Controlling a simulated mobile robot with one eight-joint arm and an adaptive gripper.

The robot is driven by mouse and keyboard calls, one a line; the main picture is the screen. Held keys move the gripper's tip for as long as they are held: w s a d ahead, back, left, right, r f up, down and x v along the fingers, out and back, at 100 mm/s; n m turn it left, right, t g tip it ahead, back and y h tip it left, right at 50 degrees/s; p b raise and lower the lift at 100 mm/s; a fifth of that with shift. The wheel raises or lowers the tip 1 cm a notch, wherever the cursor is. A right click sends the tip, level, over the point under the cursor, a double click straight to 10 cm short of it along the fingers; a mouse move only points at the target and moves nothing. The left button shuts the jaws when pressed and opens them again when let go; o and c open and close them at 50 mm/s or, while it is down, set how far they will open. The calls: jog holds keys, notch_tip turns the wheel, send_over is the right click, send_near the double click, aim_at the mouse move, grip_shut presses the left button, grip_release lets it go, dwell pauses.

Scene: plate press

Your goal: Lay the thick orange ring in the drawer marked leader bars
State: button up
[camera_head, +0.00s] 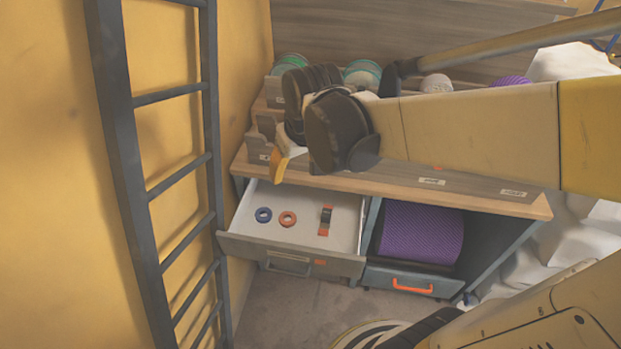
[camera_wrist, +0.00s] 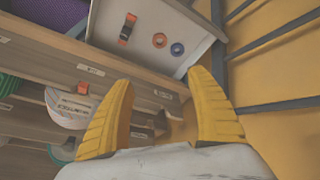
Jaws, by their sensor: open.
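An orange ring (camera_head: 288,219) lies flat in the pulled-out drawer (camera_head: 340,262), between a blue ring and a black-and-orange piece. It also shows in the wrist view (camera_wrist: 160,40). The drawer has a small tag on its front that I cannot read, so I cannot tell whether it says leader bars. My gripper (camera_head: 280,161) is above the shelf edge, behind and above the drawer. In the wrist view my gripper (camera_wrist: 165,105) is open, its yellow fingers wide apart. No ring shows between them.
The blue ring (camera_head: 264,214) and the black-and-orange piece (camera_head: 325,219) share the drawer. A purple roll (camera_head: 420,232) sits in the bay to the right, above an orange handle (camera_head: 412,287). A dark ladder (camera_head: 140,170) stands at the left. Spools line the stepped shelves behind.

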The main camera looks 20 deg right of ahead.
jog(key=s+r+t, duration=0.3)
jog(key=s+r, duration=0.1)
jog(key=s, duration=0.6)
jog(key=shift+s+r+m, duration=0.2)
jog(key=shift+s+m, duration=0.15)
jog(key=shift+m, duration=0.05)
jog(key=shift+c, duration=0.2)
